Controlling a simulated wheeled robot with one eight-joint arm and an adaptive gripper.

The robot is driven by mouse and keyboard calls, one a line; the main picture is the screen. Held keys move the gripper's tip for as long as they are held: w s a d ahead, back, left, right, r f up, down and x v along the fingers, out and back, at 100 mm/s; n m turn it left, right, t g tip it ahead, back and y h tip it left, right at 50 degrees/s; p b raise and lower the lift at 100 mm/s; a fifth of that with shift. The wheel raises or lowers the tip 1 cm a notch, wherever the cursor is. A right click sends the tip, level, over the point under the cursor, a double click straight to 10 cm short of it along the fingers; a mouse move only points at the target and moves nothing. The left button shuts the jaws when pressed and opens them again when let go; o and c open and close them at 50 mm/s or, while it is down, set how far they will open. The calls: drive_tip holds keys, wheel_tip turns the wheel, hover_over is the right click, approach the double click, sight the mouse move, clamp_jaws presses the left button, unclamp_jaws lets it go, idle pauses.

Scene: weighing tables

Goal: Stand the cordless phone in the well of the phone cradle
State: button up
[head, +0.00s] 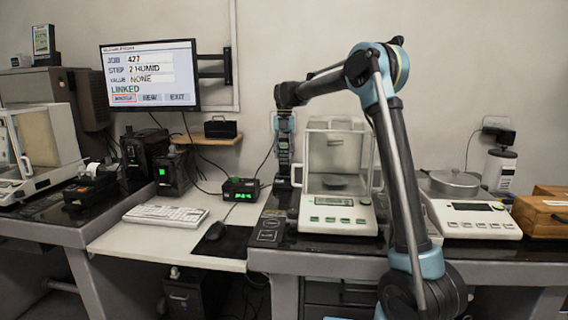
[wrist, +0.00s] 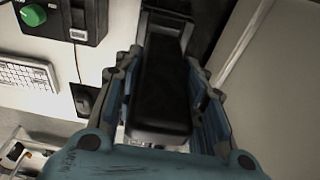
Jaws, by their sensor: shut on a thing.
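The cordless phone (wrist: 162,95) is a long black handset. In the wrist view it lies between the two blue-and-grey fingers of my gripper (wrist: 167,62), which is shut on it.
The glass-walled balance (head: 339,213) stands close on the right of my gripper. A pan balance (head: 471,221) stands farther right.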

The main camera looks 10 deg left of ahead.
sight(284, 171)
drive_tip(key=shift+f, duration=1.75)
drive_tip(key=shift+f, duration=0.15)
drive_tip(key=o, duration=1.3)
drive_tip(key=r, duration=0.4)
drive_tip(key=w+r, duration=0.1)
drive_tip(key=r, duration=0.7)
drive_tip(key=shift+w+r, duration=0.1)
drive_tip(key=shift+w, duration=0.3)
